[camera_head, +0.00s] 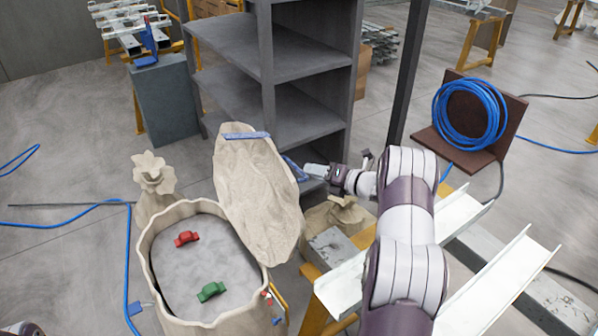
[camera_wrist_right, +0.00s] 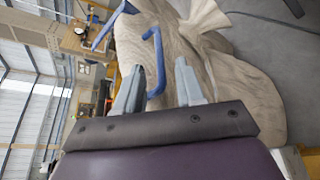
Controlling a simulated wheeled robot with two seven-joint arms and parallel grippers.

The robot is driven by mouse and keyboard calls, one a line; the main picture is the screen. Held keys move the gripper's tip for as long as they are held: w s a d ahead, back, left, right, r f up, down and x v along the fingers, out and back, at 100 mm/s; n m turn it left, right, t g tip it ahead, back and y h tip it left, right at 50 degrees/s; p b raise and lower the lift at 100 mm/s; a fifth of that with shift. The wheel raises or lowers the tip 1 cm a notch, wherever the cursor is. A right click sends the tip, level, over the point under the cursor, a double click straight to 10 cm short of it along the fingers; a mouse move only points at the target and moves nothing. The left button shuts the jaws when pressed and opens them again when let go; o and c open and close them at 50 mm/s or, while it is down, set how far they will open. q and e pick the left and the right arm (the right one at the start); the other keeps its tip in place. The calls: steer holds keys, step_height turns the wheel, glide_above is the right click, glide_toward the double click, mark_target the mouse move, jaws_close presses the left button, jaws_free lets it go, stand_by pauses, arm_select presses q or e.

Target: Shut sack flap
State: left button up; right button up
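The beige sack (camera_head: 150,270) stands open at the lower left in the head view. Its flap (camera_head: 255,195) is raised, tilted up at the sack's back right, with a blue strip (camera_head: 247,135) near its top. A blue handle (camera_head: 294,168) sits at the flap's right edge. My right gripper (camera_head: 310,170) is beside this handle, on the flap's outer side. In the right wrist view, the fingers (camera_wrist_right: 158,82) are apart, and the bent blue handle (camera_wrist_right: 152,50) reaches between them; contact is not clear. My left gripper is not in view.
Inside the sack lie a red piece (camera_head: 187,239) and a green piece (camera_head: 211,291). A grey shelf unit (camera_head: 285,70) stands behind the flap. White metal channels (camera_head: 500,285) lie at the right.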

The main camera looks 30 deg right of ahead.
steer(key=x, duration=0.6)
steer(key=shift+w, duration=0.25)
steer(key=shift+s, duration=0.1)
jaws_close()
